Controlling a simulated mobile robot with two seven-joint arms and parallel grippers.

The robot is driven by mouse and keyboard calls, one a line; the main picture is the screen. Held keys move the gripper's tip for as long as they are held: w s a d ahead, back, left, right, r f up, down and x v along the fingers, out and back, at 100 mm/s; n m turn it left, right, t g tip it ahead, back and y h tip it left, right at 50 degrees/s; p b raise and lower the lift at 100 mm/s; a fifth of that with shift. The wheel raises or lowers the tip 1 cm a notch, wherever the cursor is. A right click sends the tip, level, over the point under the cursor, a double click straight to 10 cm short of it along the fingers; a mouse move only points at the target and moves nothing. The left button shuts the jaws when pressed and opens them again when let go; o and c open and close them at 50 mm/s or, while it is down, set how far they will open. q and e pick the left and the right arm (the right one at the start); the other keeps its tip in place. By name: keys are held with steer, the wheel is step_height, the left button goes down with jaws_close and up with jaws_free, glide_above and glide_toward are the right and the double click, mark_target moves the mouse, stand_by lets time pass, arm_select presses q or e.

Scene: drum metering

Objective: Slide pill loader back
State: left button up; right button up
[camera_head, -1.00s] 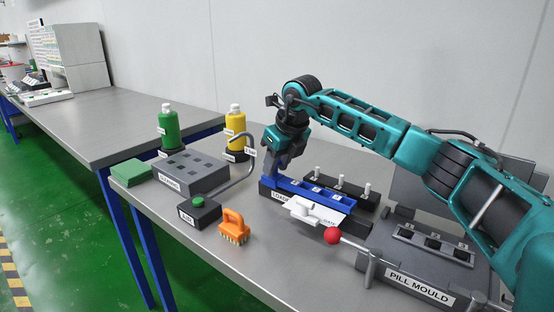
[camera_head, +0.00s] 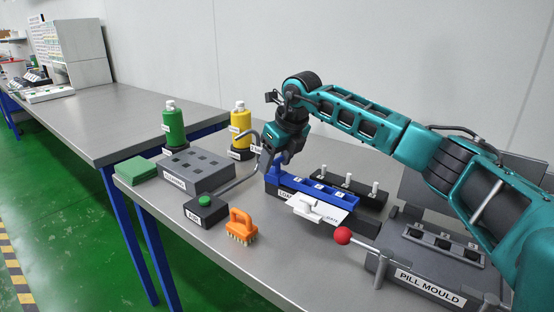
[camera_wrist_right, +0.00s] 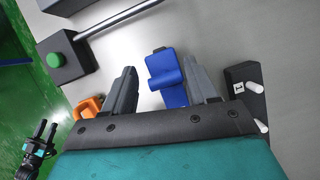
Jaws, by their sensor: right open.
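The blue pill loader (camera_head: 318,190) lies along a dark base whose label (camera_head: 287,196) is partly hidden by a white card. A blue upright grip stands at its left end. My right gripper (camera_head: 277,160) is at that end, pointing down. In the right wrist view my open right gripper (camera_wrist_right: 160,66) has a finger on each side of the blue grip (camera_wrist_right: 164,75), with a gap to each finger. What looks like my left gripper (camera_wrist_right: 46,130) shows small in that view's lower left; its jaws are too small to judge.
The white scraper piece (camera_head: 310,209) and card lie in front of the loader. Behind it is a dark block with white pegs (camera_head: 347,181). The pill mould (camera_head: 430,287) with a red-knobbed lever (camera_head: 342,235) stands right, an orange brush (camera_head: 241,226) and green-button box (camera_head: 205,208) left.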

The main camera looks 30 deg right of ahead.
mark_target(292, 182)
steer(key=shift+d, duration=0.1)
steer(key=shift+s+r, duration=0.15)
steer(key=shift+r, duration=0.25)
steer(key=a+p+v, duration=0.1)
steer(key=v, duration=1.1)
steer(key=shift+d, duration=0.45)
